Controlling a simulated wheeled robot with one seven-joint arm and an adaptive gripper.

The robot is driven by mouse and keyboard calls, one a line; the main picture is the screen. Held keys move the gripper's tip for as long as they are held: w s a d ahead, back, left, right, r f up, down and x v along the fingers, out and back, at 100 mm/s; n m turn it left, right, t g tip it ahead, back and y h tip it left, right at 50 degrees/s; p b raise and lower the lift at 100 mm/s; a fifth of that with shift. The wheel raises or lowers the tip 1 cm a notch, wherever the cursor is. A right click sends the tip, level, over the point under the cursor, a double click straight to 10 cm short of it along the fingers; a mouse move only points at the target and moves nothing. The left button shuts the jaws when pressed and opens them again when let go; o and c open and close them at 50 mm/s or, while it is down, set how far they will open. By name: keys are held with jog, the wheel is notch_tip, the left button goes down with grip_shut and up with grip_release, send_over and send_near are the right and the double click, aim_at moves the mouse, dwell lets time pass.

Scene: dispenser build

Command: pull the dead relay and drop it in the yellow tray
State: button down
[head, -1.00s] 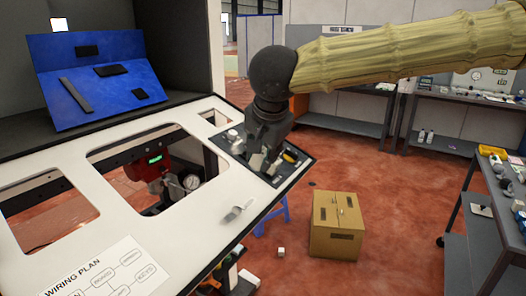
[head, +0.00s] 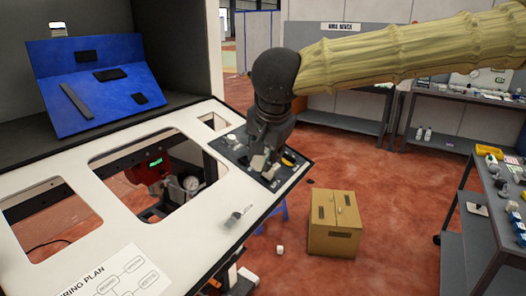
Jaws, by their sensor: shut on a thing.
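My gripper (head: 264,164) points down over the dark panel (head: 296,178) at the right end of the white console. Its fingers are shut on a small pale block, which looks like the relay (head: 257,163). The fingers hide part of it, and I cannot tell whether it is clear of the panel. A small yellow tray (head: 488,151) lies on the grey bench at the right, far from my gripper.
The white console top (head: 205,222) has cutouts, with a red device and gauge (head: 190,184) inside one. A blue board (head: 95,85) leans behind. A cardboard box (head: 334,224) stands on the red floor.

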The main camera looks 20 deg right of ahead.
jog(key=shift+s+d+r+p, duration=0.25)
jog(key=shift+r+p, duration=0.5)
jog(key=shift+p, duration=0.2)
jog(key=shift+s+d+r+p, duration=0.1)
jog(key=shift+s+r+p, duration=0.1)
jog(key=shift+r+p, duration=0.65)
jog(key=shift+s+d+r+p, duration=0.25)
jog(key=shift+r+p, duration=0.4)
jog(key=shift+p, duration=0.35)
